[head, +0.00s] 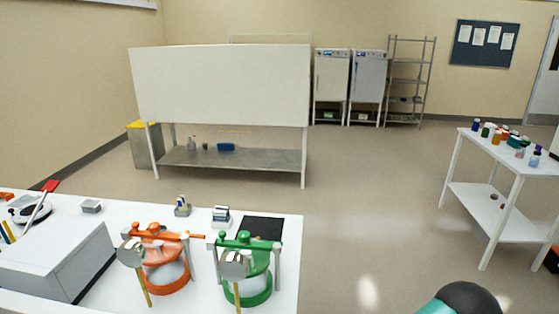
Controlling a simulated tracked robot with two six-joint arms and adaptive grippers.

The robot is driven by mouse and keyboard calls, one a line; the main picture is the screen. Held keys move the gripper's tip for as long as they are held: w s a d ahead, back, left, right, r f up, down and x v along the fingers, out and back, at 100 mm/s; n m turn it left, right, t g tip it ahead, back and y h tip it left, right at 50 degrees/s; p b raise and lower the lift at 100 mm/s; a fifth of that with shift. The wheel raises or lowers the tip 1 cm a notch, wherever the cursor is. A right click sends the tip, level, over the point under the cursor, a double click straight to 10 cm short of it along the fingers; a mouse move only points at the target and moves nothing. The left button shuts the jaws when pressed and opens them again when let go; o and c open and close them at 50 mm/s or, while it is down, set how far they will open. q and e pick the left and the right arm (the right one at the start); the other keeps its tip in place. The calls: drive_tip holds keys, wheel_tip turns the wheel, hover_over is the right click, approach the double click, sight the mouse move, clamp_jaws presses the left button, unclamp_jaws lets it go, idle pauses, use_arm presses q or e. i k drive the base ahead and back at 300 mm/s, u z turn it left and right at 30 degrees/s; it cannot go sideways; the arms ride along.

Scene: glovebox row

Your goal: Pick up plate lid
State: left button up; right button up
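I cannot clearly identify a plate lid in the head view. An orange vessel (168,275) and a green vessel (258,287) stand side by side on the white table at the lower left. The orange one has an orange top (153,231) with a bar across it, and the green one has a green top (245,241). A grey-headed tool with a wooden handle stands in front of each vessel and hides part of it. Neither of my grippers is in view.
The white table (290,227) also holds a grey box (50,262), a dark flat square (262,228) and small items. A white side table (505,155) with bottles stands at the right. Open floor (370,200) lies between them. A large white panel (220,85) stands behind.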

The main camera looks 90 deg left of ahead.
sight(26, 198)
drive_tip(key=z, duration=0.05)
drive_tip(key=i, duration=1.8)
drive_tip(key=u, duration=3.05)
drive_tip(key=i, duration=4)
